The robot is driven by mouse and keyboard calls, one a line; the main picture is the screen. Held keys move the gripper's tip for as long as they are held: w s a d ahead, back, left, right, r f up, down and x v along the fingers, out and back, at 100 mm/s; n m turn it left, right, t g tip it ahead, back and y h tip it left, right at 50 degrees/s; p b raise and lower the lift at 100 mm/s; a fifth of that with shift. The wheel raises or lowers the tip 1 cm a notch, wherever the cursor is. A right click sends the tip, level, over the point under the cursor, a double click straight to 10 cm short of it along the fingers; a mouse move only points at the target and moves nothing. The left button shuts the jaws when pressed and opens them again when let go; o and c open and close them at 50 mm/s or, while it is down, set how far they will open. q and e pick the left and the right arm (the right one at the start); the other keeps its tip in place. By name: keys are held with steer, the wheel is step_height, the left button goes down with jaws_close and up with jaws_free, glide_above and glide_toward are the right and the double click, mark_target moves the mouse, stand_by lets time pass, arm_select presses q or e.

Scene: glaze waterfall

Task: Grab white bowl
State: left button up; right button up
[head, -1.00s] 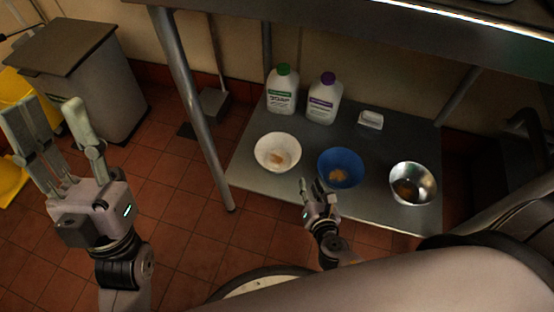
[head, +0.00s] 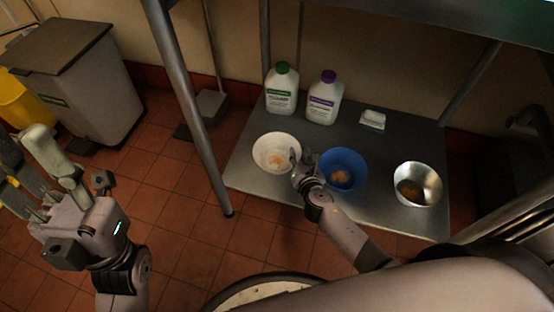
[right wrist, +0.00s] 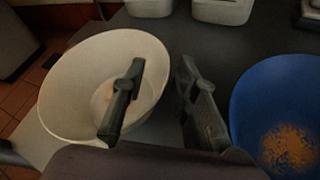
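The white bowl (head: 268,148) stands upright on the left of the low metal shelf, with a small orange-brown heap inside. My right gripper (head: 300,160) is at its right rim. In the right wrist view the gripper (right wrist: 158,95) is open. One finger reaches over the inside of the white bowl (right wrist: 70,75) and the other is outside it, between the white bowl and the blue bowl (right wrist: 245,95). Whether a finger touches the rim cannot be told. My left gripper (head: 38,165) is open and empty at the far left, over the floor.
The blue bowl also shows in the head view (head: 355,165), close right of my right gripper. A metal bowl (head: 428,175) is further right. Two white bottles (head: 280,98) (head: 322,105) stand behind. A table leg (head: 185,100) rises left of the shelf (head: 385,205).

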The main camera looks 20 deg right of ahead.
steer(key=x, duration=0.2)
steer(key=shift+w+f+b, duration=0.2)
steer(key=shift+w+b, duration=0.05)
steer(key=shift+b, duration=0.05)
steer(key=shift+c, duration=0.6)
jaws_close()
